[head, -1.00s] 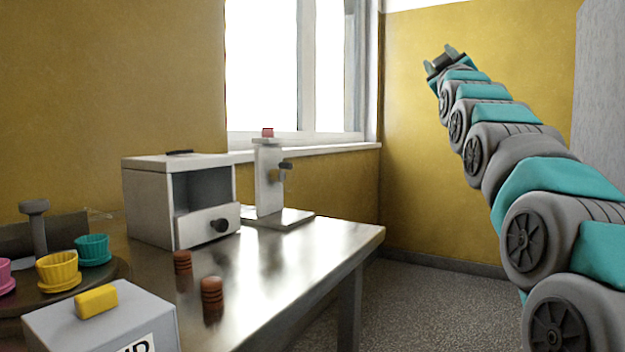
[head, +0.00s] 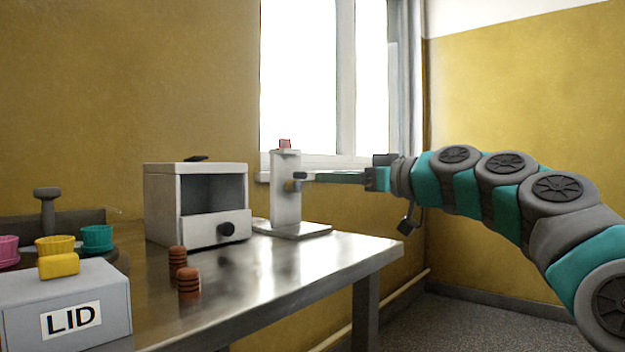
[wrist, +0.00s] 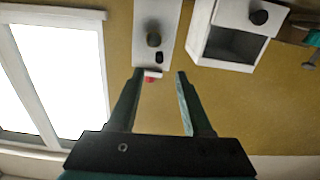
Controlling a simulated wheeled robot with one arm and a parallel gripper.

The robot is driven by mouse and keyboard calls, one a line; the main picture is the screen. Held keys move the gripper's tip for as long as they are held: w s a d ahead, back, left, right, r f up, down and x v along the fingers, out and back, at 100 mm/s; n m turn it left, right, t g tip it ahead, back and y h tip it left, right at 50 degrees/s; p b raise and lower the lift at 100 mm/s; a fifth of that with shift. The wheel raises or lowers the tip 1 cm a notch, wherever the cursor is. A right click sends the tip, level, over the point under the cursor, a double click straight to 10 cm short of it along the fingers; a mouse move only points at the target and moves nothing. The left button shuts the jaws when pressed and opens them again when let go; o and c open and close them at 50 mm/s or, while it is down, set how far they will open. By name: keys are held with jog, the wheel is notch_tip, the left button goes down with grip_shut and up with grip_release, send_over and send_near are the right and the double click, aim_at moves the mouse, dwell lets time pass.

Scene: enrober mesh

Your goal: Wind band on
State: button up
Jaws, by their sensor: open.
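A white upright stand (head: 287,215) on a flat base stands at the back of the table, with a small red piece (head: 285,144) on top. A dark knob (head: 299,176) sticks out of its side; the wrist view shows a round knob (wrist: 153,39) and a smaller dark oval part (wrist: 159,57) on its face. My gripper (head: 303,178) reaches in level from the right, fingertips by the knob in the head view. In the wrist view my gripper (wrist: 160,73) has its fingers apart with nothing held; the red piece (wrist: 150,79) shows near the left fingertip. I cannot tell whether anything touches.
A white box (head: 205,205) with an open front and knobbed drawer stands left of the stand. Brown ribbed pieces (head: 188,283), coloured cups (head: 97,238) and a grey LID box (head: 70,300) are farther left. The table's right front (head: 330,255) is clear.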

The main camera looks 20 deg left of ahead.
aim_at(305, 176)
jog(key=x, duration=0.7)
jog(key=shift+a+p, duration=0.15)
jog(key=shift+p, duration=0.2)
jog(key=shift+w, duration=0.1)
grip_shut()
